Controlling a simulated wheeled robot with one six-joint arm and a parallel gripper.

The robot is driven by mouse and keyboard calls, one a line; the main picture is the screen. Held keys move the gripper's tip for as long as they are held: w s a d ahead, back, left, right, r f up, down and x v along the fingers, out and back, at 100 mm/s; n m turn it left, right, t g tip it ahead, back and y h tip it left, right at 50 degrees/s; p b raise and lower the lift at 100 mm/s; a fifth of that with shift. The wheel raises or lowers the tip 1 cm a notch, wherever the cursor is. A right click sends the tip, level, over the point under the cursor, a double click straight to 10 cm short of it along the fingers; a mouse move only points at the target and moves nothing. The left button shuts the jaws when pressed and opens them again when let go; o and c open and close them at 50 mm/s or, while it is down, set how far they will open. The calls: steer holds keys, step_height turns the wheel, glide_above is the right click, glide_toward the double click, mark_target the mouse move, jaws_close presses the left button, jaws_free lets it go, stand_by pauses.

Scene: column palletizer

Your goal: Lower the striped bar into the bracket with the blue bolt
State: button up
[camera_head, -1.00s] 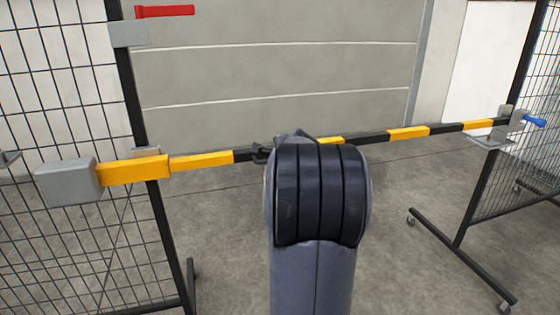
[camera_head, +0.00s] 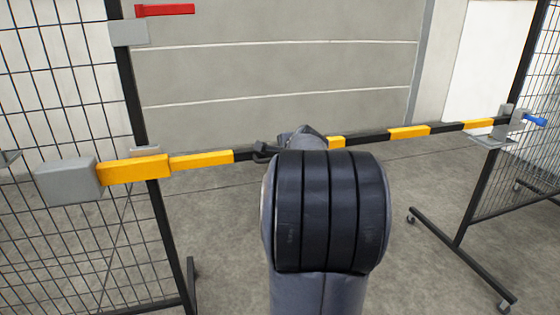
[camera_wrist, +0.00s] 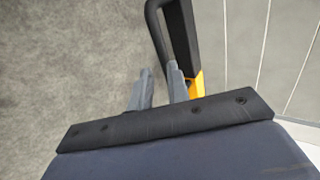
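The striped bar (camera_head: 408,133), black and yellow, lies nearly level across the opening. Its left end carries a grey block (camera_head: 68,182). Its right end sits at the grey bracket (camera_head: 492,141) with the blue bolt (camera_head: 534,120); how deep it lies there is too small to tell. A black loop handle (camera_head: 263,151) is on the bar, left of my arm. In the wrist view, my gripper (camera_wrist: 160,76) has its fingers apart, close by the handle (camera_wrist: 153,28) and the bar (camera_wrist: 184,40), with no clear grip on either. In the head view my arm hides the gripper.
Mesh fence panels (camera_head: 70,80) stand on both sides. The right stand's foot (camera_head: 460,262) reaches along the floor. The floor beyond the bar is clear.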

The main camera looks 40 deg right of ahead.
steer(key=v, duration=0.6)
steer(key=x, duration=1)
steer(key=shift+w+d+f, duration=0.1)
steer(key=shift+w+d, duration=0.05)
steer(key=shift+w, duration=0.25)
